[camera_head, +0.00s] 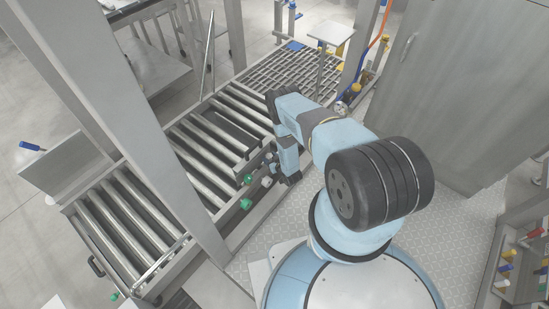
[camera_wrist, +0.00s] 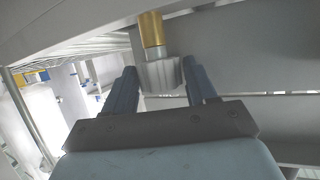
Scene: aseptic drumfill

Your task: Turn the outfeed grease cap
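A pale grey ribbed cap (camera_wrist: 160,76) on a brass-coloured stem (camera_wrist: 151,29) shows in the wrist view, at the end of the stem below a metal beam. My gripper (camera_wrist: 158,68) has its two dark blue fingers spread, one on each side of the cap. The fingers look open; whether either touches the cap is unclear. In the head view my gripper (camera_head: 272,160) is at the near side of the roller conveyor (camera_head: 215,140), beside several small knobs. These include a green knob (camera_head: 246,203) and a pale knob (camera_head: 267,182). The head view does not clearly show which fitting is between the fingers.
A metal post (camera_head: 150,125) stands across the conveyor on the left. A grated platform (camera_head: 295,72) lies beyond the rollers. A tall grey cabinet (camera_head: 455,90) stands at the right, and a rack with coloured handles (camera_head: 520,250) is at lower right. Patterned floor beside the conveyor is clear.

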